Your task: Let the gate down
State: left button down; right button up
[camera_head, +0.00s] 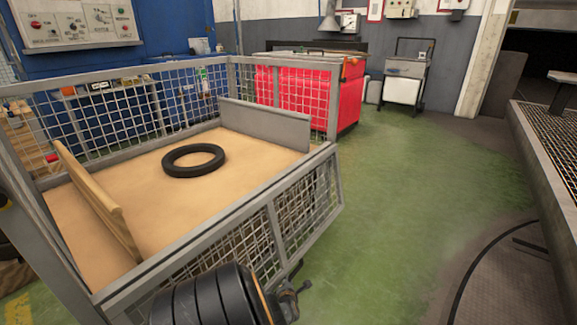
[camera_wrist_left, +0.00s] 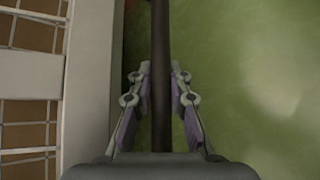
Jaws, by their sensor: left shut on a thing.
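The wire-mesh cage (camera_head: 105,105) stands at the left, with grey rails and a tan floor board (camera_head: 120,185). Its near side carries a grey-framed mesh gate (camera_head: 300,208), which hangs below the level of the board and leans outward at the bottom. My left gripper (camera_head: 290,295) is low beside the gate, partly hidden behind my dark arm. In the left wrist view, my left gripper (camera_wrist_left: 160,90) is shut on a dark bar (camera_wrist_left: 160,40), with pale frame and mesh just left of it. Where the bar joins the gate is hidden. My right gripper is out of view.
A black tyre ring (camera_head: 193,160) lies on the board, between a wooden panel (camera_head: 95,200) and a grey panel (camera_head: 265,125). A red bin (camera_head: 345,100) stands behind the cage. Green floor (camera_head: 400,190) is clear to the right, up to a grated platform (camera_head: 550,140).

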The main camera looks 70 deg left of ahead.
pick_arm(q)
jog(key=shift+w+a+r, duration=0.25)
jog(key=shift+w+r, duration=0.05)
jog(key=shift+r, duration=0.1)
jog(key=c, duration=1.4)
grip_release()
jog(key=shift+o, duration=0.7)
jog(key=shift+s+d+f, duration=0.1)
jog(key=shift+f, duration=0.05)
jog(key=shift+s+d, duration=0.1)
jog(key=shift+s, duration=0.1)
jog(key=shift+d, duration=0.1)
jog(key=v, duration=0.7)
